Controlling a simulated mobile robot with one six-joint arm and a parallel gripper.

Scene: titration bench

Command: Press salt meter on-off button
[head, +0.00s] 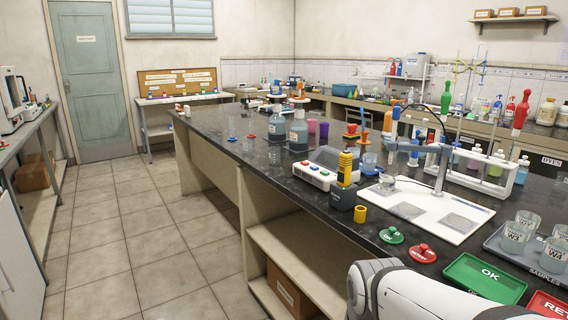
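A yellow and black handheld device (346,170), which looks like the salt meter, stands upright in a dark holder (343,196) near the left edge of the dark bench. Its on-off button is too small to make out. A small yellow cap-like piece (360,214) stands on the bench just right of the holder. A white link of my arm shows at the bottom right. My gripper is not in view, so its state and its distance from the meter do not show.
A white box instrument (318,176) with coloured buttons sits behind the meter. A white board (463,221) with a stand lies to the right. Green and red discs (421,253), a green OK tray (484,279) and a tray of beakers (515,262) are nearer. The floor (150,250) at left is clear.

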